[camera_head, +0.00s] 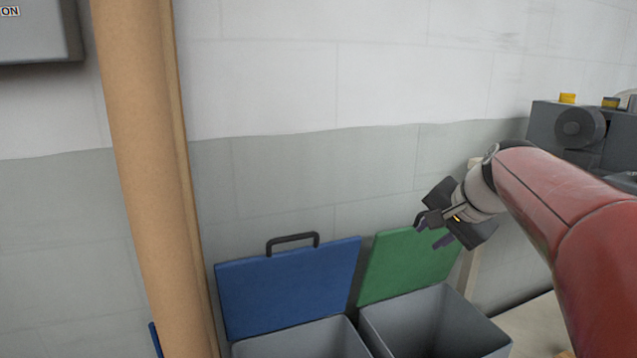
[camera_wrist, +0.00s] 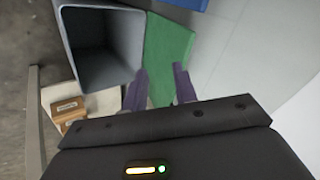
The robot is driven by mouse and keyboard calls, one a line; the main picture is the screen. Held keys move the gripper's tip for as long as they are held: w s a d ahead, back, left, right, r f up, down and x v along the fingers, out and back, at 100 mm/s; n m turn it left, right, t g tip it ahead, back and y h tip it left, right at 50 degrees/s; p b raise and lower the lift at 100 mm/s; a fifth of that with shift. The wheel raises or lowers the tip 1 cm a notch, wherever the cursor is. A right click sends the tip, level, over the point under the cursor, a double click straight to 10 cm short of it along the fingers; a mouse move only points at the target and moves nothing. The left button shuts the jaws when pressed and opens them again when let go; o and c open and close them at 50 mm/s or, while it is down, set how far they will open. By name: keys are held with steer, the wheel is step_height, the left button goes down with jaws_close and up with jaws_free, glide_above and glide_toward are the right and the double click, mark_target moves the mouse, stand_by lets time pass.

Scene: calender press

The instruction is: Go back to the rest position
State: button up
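My gripper (camera_head: 433,230) hangs at the end of my red arm, over the green-lidded bin at the right in the head view. In the wrist view its two purple fingers (camera_wrist: 161,88) stand apart with nothing between them, so it is open and empty. The green lid (camera_wrist: 168,50) lies behind the fingers there. In the head view the green lid (camera_head: 405,268) stands raised against the wall, partly hidden by my gripper.
A blue lid (camera_head: 285,290) stands open over a grey bin at the left. The grey bin (camera_head: 430,325) under the green lid looks empty. A tan post (camera_head: 150,150) rises at the left. A dark machine (camera_head: 575,130) stands at the right. Small brown boxes (camera_wrist: 68,110) sit near the bin.

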steer(key=s+a+f+n+h, duration=0.1)
steer(key=s+a+f+n, duration=0.1)
steer(key=s, duration=0.6)
steer(key=s+a+f+n+g, duration=0.1)
steer(key=s+a+f+n, duration=0.1)
steer(key=s+f+n, duration=0.2)
steer(key=s+a+f+n+h, duration=0.1)
steer(key=s+a+f+n, duration=0.1)
steer(key=s+f, duration=0.6)
steer(key=s+n, duration=0.1)
steer(key=s, duration=0.3)
steer(key=shift+s+a+g+h, duration=0.15)
steer(key=shift+a+g+h, duration=0.15)
steer(key=shift+g, duration=0.1)
